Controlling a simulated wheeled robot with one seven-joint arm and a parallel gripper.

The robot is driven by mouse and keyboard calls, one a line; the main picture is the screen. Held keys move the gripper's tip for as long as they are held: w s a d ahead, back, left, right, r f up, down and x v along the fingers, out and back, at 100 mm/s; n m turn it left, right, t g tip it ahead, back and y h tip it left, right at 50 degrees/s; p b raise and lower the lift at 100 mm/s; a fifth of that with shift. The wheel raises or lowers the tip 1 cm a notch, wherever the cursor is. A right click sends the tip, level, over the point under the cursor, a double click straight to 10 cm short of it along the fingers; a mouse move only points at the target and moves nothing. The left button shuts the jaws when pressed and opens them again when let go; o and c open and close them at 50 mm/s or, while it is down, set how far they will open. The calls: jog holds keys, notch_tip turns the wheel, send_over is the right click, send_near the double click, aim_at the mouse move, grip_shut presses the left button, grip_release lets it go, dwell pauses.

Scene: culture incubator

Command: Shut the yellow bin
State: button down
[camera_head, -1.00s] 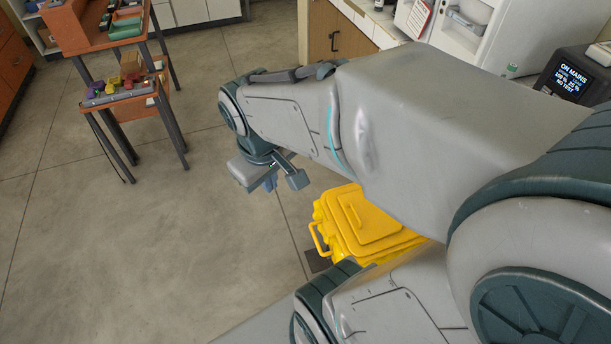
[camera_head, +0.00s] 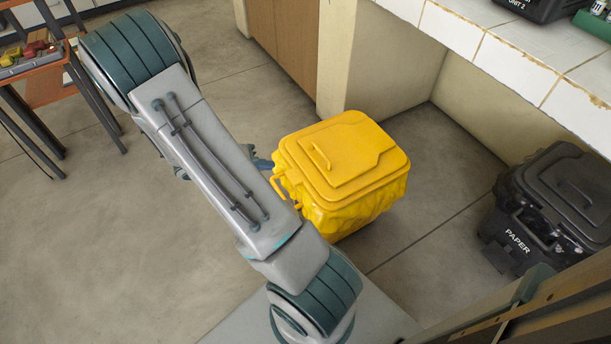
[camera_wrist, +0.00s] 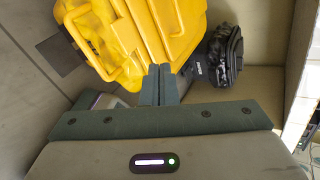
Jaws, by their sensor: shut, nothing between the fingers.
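The yellow bin (camera_head: 345,170) stands on the floor, right of my arm in the head view. Its lid, with a raised handle, lies over the top, and I see no gap from above. A yellow loop handle shows on its left side. The bin also fills the upper left of the wrist view (camera_wrist: 120,45). My gripper (camera_wrist: 159,70) is shut and empty, with its fingers together in front of the bin in the wrist view. In the head view my arm mostly hides the gripper, beside the bin's left side. I cannot tell whether the fingers touch the bin.
A black bin marked PAPER (camera_head: 555,205) stands to the right, below a white tiled counter (camera_head: 490,45). It also shows in the wrist view (camera_wrist: 225,52). A wooden cabinet (camera_head: 290,40) is behind the yellow bin. An orange table (camera_head: 45,85) is at far left. Floor between the bins is clear.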

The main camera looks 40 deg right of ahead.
notch_tip(320, 180, down, 4)
jog(key=d+n+b, duration=0.1)
jog(key=n, duration=0.2)
jog(key=b, duration=0.5)
send_near(315, 164)
jog(key=shift+h, duration=0.4)
jog(key=f, duration=0.1)
jog(key=d+f, duration=0.1)
jog(key=f, duration=0.2)
jog(key=shift+s+d+f, duration=0.2)
jog(key=shift+s+f, duration=0.15)
jog(key=shift+s+d+r+b, duration=0.15)
jog(key=shift+d+b, duration=0.1)
jog(key=shift+d, duration=0.3)
jog(key=shift+s+d+r+b, duration=0.15)
jog(key=shift+d+b, duration=0.1)
jog(key=shift+d, duration=0.35)
jog(key=shift+s+d, duration=0.1)
jog(key=shift+d, duration=0.5)
